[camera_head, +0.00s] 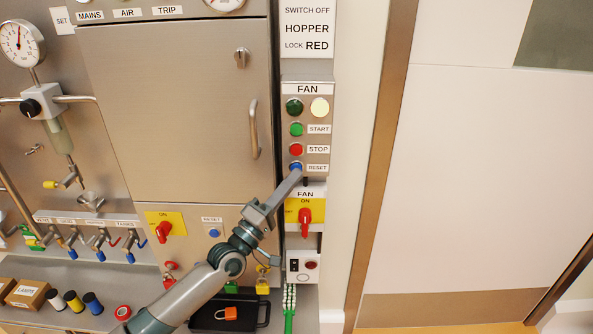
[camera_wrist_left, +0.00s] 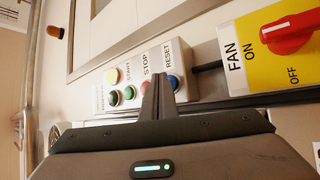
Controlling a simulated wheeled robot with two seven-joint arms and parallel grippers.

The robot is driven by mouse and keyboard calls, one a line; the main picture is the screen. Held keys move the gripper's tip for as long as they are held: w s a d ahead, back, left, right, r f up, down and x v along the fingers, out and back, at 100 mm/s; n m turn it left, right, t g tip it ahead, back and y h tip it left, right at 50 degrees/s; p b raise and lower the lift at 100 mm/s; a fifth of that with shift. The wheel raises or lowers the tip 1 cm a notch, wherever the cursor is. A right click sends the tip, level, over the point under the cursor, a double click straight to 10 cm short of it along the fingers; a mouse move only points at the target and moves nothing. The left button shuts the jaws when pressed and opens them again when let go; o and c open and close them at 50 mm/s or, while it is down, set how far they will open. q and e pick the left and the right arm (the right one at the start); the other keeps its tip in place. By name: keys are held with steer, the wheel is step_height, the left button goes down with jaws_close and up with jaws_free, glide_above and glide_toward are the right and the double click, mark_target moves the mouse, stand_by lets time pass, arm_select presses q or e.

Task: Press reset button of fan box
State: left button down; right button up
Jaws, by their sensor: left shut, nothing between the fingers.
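The fan box (camera_head: 320,111) is a grey panel with a FAN label, a dark green lamp, a pale lamp and green, red and blue buttons in a column. The blue reset button (camera_head: 295,166) is lowest, beside its RESET label; it also shows in the left wrist view (camera_wrist_left: 175,81), partly behind the fingers. My left gripper (camera_head: 295,174) is shut and empty, its fingertips at the lower edge of the blue button. In the left wrist view the closed fingers (camera_wrist_left: 157,82) overlap the red and blue buttons. I cannot tell whether they touch. My right gripper is not in view.
A yellow FAN switch with a red handle (camera_head: 305,215) sits just below the fan box. Another blue reset button (camera_head: 214,233) is on the cabinet, left of my arm. A cabinet handle (camera_head: 253,130) sticks out at left. A door (camera_head: 490,180) fills the right.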

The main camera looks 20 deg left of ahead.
arm_select(q)
steer(key=shift+w, duration=0.15)
stand_by(0.4)
steer(key=shift+w+a+b, duration=0.1)
steer(key=shift+w+b, duration=0.15)
steer(key=shift+b, duration=0.05)
steer(key=shift+s, duration=0.1)
stand_by(0.5)
steer(key=shift+s, duration=0.1)
steer(key=shift+s+d+p, duration=0.2)
steer(key=shift+s+p, duration=0.3)
steer(key=shift+s, duration=0.1)
